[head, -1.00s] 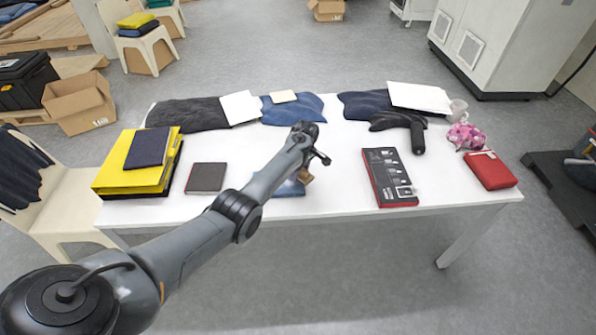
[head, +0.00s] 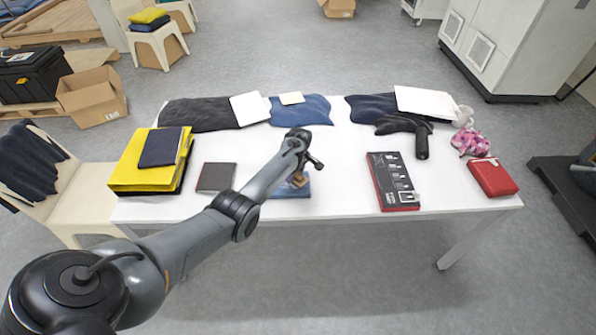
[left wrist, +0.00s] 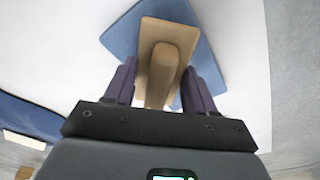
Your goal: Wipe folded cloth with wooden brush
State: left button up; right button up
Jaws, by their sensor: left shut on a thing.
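The wooden brush (left wrist: 165,55) is a tan block with a handle. My left gripper (head: 305,165) is shut on its handle, with a dark finger on each side in the left wrist view (left wrist: 158,85). The folded cloth (left wrist: 120,38) is a blue square under the brush, and the brush covers much of it in that view. In the head view the cloth (head: 275,190) lies near the table's front edge, partly hidden by my left arm, and the brush (head: 298,180) is over its right part. I cannot tell whether the brush touches it. My right gripper is not in view.
The white table (head: 340,190) is clear right of the cloth up to a black and red box (head: 392,182). A dark notebook (head: 216,177) and yellow folders (head: 140,180) lie to the left. Dark and blue garments (head: 310,112) lie along the back. A red case (head: 492,177) is far right.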

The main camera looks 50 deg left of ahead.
pick_arm(q)
jog(key=shift+s+a+r+p, duration=0.25)
jog(key=shift+s+a+p, duration=0.4)
jog(key=shift+s+p, duration=0.25)
jog(key=shift+s+a, duration=0.25)
jog(key=shift+s, duration=0.1)
